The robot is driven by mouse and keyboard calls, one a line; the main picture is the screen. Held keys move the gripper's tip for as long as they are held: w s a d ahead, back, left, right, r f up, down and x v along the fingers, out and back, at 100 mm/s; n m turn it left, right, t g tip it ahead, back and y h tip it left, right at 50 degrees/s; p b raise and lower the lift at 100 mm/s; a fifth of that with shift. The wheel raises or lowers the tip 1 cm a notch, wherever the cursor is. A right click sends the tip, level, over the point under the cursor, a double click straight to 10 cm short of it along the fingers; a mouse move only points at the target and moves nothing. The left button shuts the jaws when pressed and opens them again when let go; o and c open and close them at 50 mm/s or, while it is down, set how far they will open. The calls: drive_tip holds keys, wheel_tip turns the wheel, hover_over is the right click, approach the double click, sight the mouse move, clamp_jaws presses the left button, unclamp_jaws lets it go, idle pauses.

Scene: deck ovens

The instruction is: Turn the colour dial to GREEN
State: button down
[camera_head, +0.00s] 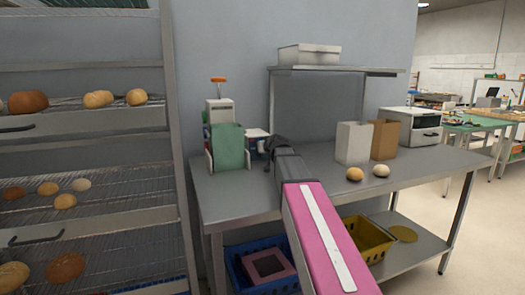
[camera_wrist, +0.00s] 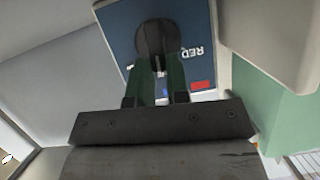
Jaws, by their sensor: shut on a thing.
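In the wrist view a dark round colour dial (camera_wrist: 156,36) sits on a blue panel (camera_wrist: 122,30). The panel shows the word RED and a red patch (camera_wrist: 201,85), upside down in this view. A small blue patch shows between my fingers. My gripper (camera_wrist: 159,60) is shut on the dial, a finger on each side. No green mark on the panel is visible; my fingers hide part of it. In the head view my gripper (camera_head: 270,146) is at the back left of the bench, beside a green-fronted device (camera_head: 229,150); the dial cannot be made out there.
The grey bench (camera_head: 235,203) also holds a white container (camera_head: 353,142), a brown container (camera_head: 385,139), two rolls and a white appliance (camera_head: 411,126). Bread racks (camera_head: 85,125) stand at left. Blue (camera_head: 243,285) and yellow (camera_head: 371,238) crates sit below.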

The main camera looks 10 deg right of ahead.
drive_tip(key=m+y, duration=0.1)
drive_tip(key=d+m+y, duration=0.1)
drive_tip(key=m, duration=0.1)
drive_tip(key=shift+w+d+f+m, duration=0.1)
drive_tip(key=shift+w+f+m, duration=0.05)
drive_tip(key=shift+m, duration=0.15)
drive_tip(key=shift+d+f+m+y, duration=0.2)
drive_tip(key=shift+m+y, duration=0.4)
drive_tip(key=shift+m, duration=0.25)
drive_tip(key=shift+d+f+m+y, duration=0.15)
drive_tip(key=shift+m+y, duration=0.45)
drive_tip(key=shift+m, duration=0.25)
drive_tip(key=c, duration=1.1)
unclamp_jaws()
drive_tip(key=v, duration=1)
drive_tip(key=shift+s+d+f, duration=0.1)
drive_tip(key=shift+s+d, duration=0.15)
drive_tip(key=shift+s, duration=0.1)
